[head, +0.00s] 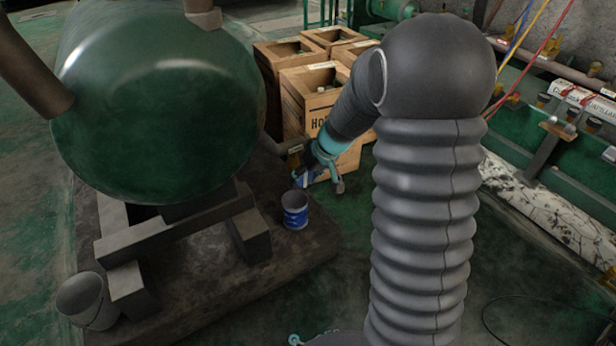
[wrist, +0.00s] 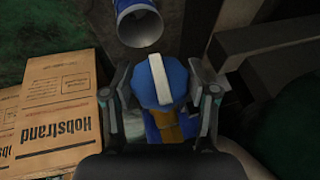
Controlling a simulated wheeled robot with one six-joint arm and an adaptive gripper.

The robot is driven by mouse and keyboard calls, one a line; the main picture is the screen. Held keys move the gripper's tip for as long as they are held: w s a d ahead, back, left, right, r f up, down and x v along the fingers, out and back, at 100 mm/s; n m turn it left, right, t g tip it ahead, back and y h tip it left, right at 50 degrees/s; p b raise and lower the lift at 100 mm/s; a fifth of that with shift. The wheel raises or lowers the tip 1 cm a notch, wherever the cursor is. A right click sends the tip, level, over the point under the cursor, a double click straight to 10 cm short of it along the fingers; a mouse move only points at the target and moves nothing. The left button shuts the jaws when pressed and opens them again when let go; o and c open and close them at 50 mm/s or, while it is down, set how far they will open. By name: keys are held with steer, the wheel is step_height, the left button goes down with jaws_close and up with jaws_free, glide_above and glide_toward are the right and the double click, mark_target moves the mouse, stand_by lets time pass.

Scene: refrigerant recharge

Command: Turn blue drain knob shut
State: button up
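The blue drain knob (wrist: 148,88), with a white bar across its face, shows in the middle of the wrist view. A brass-coloured piece (wrist: 175,125) shows beneath it. My gripper (wrist: 163,75) is open, with one finger on each side of the knob. The fingers lie close to the knob's edges; I cannot tell whether they touch it. In the head view my gripper (head: 304,176) is low beside the green tank (head: 160,110), and the knob there is too small and covered to make out clearly.
A blue can (head: 295,210) stands on the dark plinth below my gripper; it also shows in the wrist view (wrist: 139,24). Wooden crates (head: 312,100) stand behind my arm. A grey bucket (head: 87,300) is at the lower left. Tank support beams (head: 175,232) are close by.

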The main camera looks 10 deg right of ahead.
steer(key=shift+d, duration=0.2)
steer(key=shift+w+y, duration=0.1)
steer(key=shift+y, duration=0.2)
stand_by(0.4)
steer(key=shift+d+m+g+y, duration=0.1)
steer(key=shift+m+g+y, duration=0.2)
steer(key=shift+y, duration=0.7)
steer(key=m+y, duration=0.1)
steer(key=y, duration=0.4)
steer(key=shift+w+f+g, duration=0.1)
steer(key=shift+f+g, duration=0.05)
steer(key=shift+g, duration=0.25)
steer(key=m+y, duration=0.1)
steer(key=y, duration=0.4)
steer(key=shift+m+g, duration=0.3)
steer(key=shift+m, duration=0.1)
steer(key=shift+m+y, duration=0.7)
steer(key=shift+y, duration=1.1)
